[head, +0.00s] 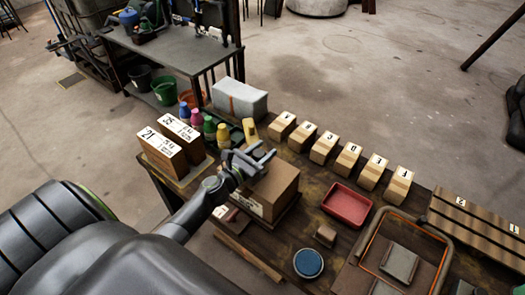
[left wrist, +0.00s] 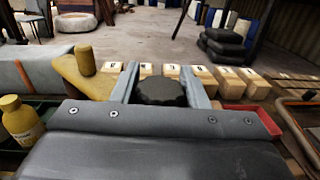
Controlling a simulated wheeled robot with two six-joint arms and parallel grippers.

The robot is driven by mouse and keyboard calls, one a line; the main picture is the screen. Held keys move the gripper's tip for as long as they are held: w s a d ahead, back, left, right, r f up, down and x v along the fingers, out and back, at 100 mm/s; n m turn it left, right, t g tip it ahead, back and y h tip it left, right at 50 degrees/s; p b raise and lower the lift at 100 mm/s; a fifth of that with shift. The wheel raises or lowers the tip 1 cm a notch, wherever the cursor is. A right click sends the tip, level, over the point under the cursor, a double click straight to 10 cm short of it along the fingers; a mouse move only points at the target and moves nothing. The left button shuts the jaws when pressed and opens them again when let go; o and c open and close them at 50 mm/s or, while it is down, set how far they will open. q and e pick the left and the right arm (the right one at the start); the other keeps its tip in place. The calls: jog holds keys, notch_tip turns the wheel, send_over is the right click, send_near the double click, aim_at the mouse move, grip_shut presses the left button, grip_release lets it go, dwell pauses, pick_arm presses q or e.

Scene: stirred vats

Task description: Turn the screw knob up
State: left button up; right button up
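A dark round screw knob (left wrist: 161,92) with a scalloped edge shows in the left wrist view, between the two grey fingers of my left gripper (left wrist: 163,84). The fingers lie along opposite sides of the knob, and it fills the gap between them. In the head view my left gripper (head: 257,160) is over a brown wooden box (head: 277,191) on the workbench, and the gripper largely hides the knob there. My right gripper is in neither view.
A yellow piece with an upright peg (left wrist: 85,75) stands close left of the fingers. A red tray (head: 347,204) and a blue round dish (head: 308,263) lie right. Coloured bottles (head: 209,129) stand behind left.

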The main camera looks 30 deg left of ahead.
pick_arm(q)
jog(key=c, duration=0.5)
jog(key=shift+n+y+b, duration=0.45)
jog(key=shift+n+y, duration=0.25)
jog(key=shift+y, duration=0.4)
jog(key=shift+a+f+n+y+b, duration=0.15)
jog(key=shift+n+y+b, duration=0.45)
jog(key=shift+n+y, duration=0.8)
jog(key=n+y+b, duration=0.1)
jog(key=y, duration=0.1)
jog(key=n+g+y+b, duration=0.1)
jog(key=y, duration=0.1)
jog(key=n+g+y+b, duration=0.1)
jog(key=y, duration=0.1)
jog(key=shift+a+n+y, duration=0.3)
jog(key=shift+n+y, duration=0.1)
jog(key=n+g+y+b, duration=0.2)
jog(key=g+b, duration=0.1)
jog(key=n+g+y+b, duration=0.3)
jog(key=b, duration=0.1)
jog(key=s+a+n+g+y+b, duration=0.1)
jog(key=n+g+y+b, duration=0.2)
jog(key=g, duration=0.1)
jog(key=shift+f+b, duration=0.1)
jog(key=shift+b, duration=0.2)
jog(key=shift+s+r+n+g+y+b, duration=0.2)
jog(key=shift+n+g+y+b, duration=0.1)
jog(key=shift+n+g+b, duration=0.75)
jog(key=shift+m, duration=0.25)
jog(key=shift+g, duration=0.25)
